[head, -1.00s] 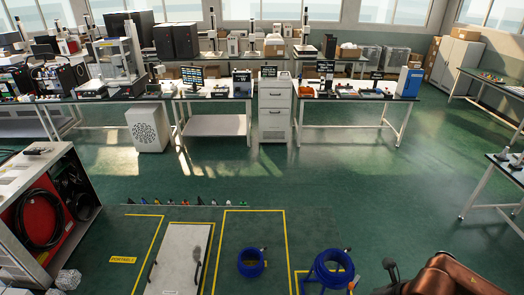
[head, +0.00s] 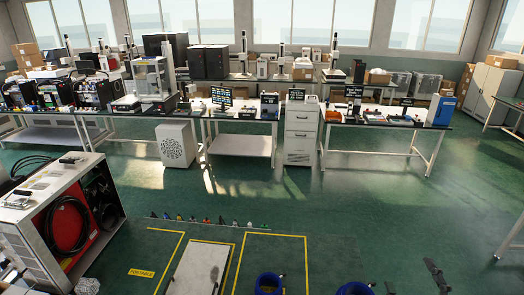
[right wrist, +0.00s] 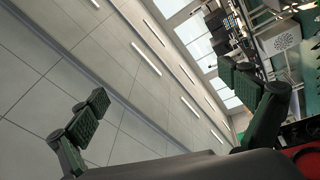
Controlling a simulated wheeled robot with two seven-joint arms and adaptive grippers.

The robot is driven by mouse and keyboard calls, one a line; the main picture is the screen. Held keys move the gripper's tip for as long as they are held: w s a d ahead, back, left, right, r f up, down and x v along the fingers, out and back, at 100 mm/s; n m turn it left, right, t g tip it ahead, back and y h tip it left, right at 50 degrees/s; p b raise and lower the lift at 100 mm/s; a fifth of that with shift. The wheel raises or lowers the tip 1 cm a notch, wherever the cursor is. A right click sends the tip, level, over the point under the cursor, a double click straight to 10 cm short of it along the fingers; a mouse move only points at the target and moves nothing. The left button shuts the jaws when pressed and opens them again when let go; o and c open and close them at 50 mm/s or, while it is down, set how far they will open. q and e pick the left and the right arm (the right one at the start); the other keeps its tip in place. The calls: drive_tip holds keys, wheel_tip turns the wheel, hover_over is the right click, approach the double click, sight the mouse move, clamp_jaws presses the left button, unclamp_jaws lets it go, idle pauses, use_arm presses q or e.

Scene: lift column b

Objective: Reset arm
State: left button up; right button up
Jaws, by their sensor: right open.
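My right gripper (head: 412,276) shows at the bottom right of the head view, as dark finger parts above the floor. In the right wrist view the same gripper (right wrist: 164,88) has its two dark green fingers spread wide apart, with nothing between them. Behind the fingers, that view shows the ceiling panels, light strips and windows at a slant. My left gripper is not in the head view.
An open cabinet with a red panel and black hoses (head: 70,225) stands at the left. Blue coils (head: 268,284) lie at the bottom edge, by yellow floor lines. A bench (head: 240,143) and drawer cabinet (head: 300,132) stand farther back. Green floor between is mostly clear.

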drive_tip(key=s+d+f+m+g+h, duration=0.2)
drive_tip(key=d+f+m+g, duration=0.15)
drive_tip(key=f, duration=0.35)
drive_tip(key=s+d+f+m+g+h, duration=0.2)
drive_tip(key=d+f+m, duration=0.15)
drive_tip(key=f, duration=0.45)
drive_tip(key=s+d+f+m+g+h, duration=0.2)
drive_tip(key=f+m+g+h, duration=0.15)
drive_tip(key=f, duration=0.35)
drive_tip(key=s+a+f+m+g+y, duration=0.2)
drive_tip(key=s+a+f+g+y, duration=0.15)
drive_tip(key=s+a+f, duration=0.45)
drive_tip(key=s+a+f+m+g+y, duration=0.2)
drive_tip(key=s+a+f+g, duration=0.3)
drive_tip(key=f, duration=0.5)
drive_tip(key=s+f+n+b, duration=0.1)
drive_tip(key=s+f+b, duration=0.1)
drive_tip(key=f, duration=1.6)
drive_tip(key=s+f+b, duration=0.2)
drive_tip(key=f+b, duration=0.1)
drive_tip(key=f, duration=1.4)
drive_tip(key=s+f+g+y+b, duration=0.1)
drive_tip(key=s+f+g+b, duration=0.1)
drive_tip(key=s+f, duration=1.7)
wheel_tip(320, 180, down, 2)
drive_tip(key=shift+a+f+n+b, duration=0.15)
drive_tip(key=shift+a+n+b, duration=0.15)
drive_tip(key=shift+b, duration=0.25)
